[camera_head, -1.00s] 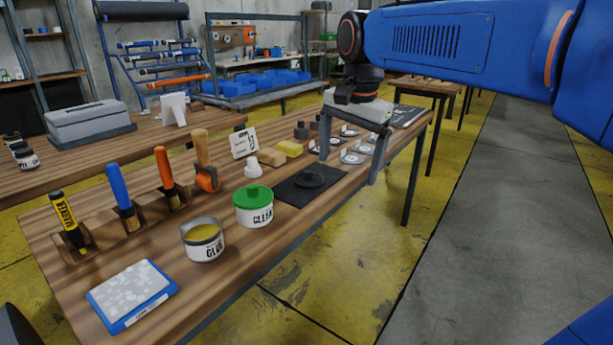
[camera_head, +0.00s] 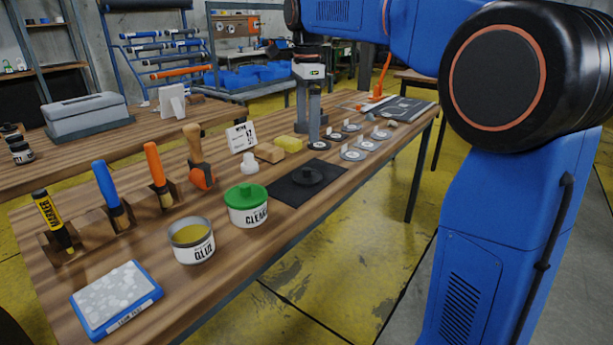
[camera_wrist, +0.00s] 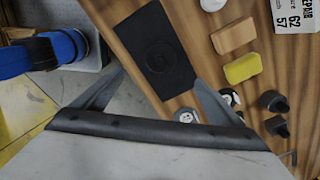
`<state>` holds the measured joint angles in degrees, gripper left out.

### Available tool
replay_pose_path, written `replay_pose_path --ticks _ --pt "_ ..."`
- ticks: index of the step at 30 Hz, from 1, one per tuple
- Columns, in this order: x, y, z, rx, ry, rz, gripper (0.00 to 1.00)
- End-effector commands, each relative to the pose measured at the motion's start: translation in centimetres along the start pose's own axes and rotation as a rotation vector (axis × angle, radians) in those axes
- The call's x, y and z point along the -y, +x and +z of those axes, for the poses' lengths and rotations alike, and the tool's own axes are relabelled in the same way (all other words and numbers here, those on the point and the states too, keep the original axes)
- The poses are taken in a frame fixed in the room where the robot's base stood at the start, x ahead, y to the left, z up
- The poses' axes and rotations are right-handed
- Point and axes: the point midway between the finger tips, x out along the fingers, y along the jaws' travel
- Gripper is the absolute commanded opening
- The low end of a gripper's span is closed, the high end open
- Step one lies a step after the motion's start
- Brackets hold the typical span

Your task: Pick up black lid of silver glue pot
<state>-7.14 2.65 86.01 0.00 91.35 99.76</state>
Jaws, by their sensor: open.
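The black lid (camera_head: 307,176) is a round disc with a raised knob. It lies flat on a black mat (camera_head: 289,192) on the wooden bench. In the wrist view the lid (camera_wrist: 160,57) shows faintly, dark on the dark mat. The silver glue pot (camera_head: 191,241) stands uncovered nearer me, with yellowish content showing. My gripper (camera_head: 308,138) points down, open and empty, above the bench beyond the lid. In the wrist view its fingers (camera_wrist: 159,77) are spread wide, and the lid appears ahead of the gap between them.
A green-lidded cleaner pot (camera_head: 246,207) stands between the glue pot and the mat. A white nozzle piece (camera_head: 249,164), yellow sponge (camera_head: 293,144) and several grey discs (camera_head: 354,154) lie around the mat. Tools stand in a rack at left. The bench's front edge is clear.

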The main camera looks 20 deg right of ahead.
Motion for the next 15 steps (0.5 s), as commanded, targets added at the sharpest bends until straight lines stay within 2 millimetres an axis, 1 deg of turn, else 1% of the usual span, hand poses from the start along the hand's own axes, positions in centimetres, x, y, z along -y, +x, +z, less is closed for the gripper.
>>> replay_pose_path --ticks 1,9,12,15 --pt "-0.1 1.0 0.0 -0.001 0.000 0.003 0.91" --pt "-0.1 5.7 0.0 -0.001 -0.001 0.003 0.91" --pt "-0.1 7.1 0.0 0.000 -0.001 0.002 0.91" --pt "0.0 7.9 0.0 0.000 -0.001 0.000 0.91"
